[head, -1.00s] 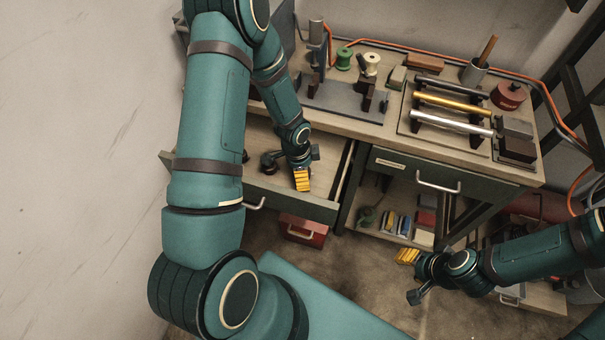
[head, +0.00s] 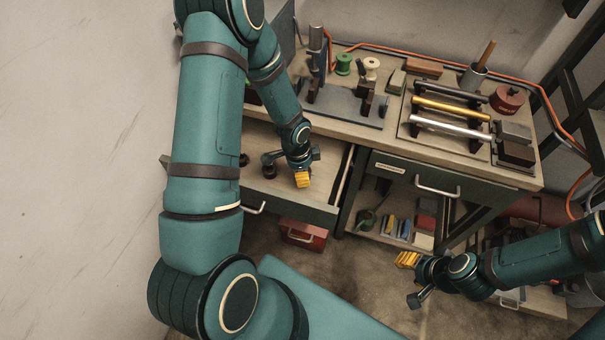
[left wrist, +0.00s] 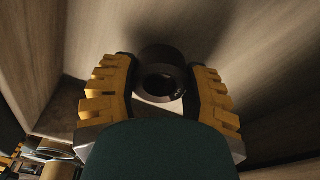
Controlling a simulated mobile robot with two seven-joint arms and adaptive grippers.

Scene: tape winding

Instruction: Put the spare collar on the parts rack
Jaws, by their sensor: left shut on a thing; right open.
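The spare collar, a thick dark ring (left wrist: 160,57), sits between the yellow fingers of my left gripper (left wrist: 160,92) in the left wrist view. The fingers are shut on its sides. In the head view my left gripper (head: 302,179) is over the open drawer (head: 288,197); the collar is hidden there. My right gripper (head: 408,259) is open and empty, low in front of the bench. A rack with black, gold and silver rods (head: 450,105) stands on the bench top at right; I cannot tell whether it is the parts rack.
Dark round parts (head: 270,172) lie in the drawer left of my gripper. A grey fixture with dark posts (head: 340,103), green and cream spools (head: 343,64) and a red container (head: 508,98) stand on the bench (head: 400,150). A shelf with small boxes (head: 425,222) is below.

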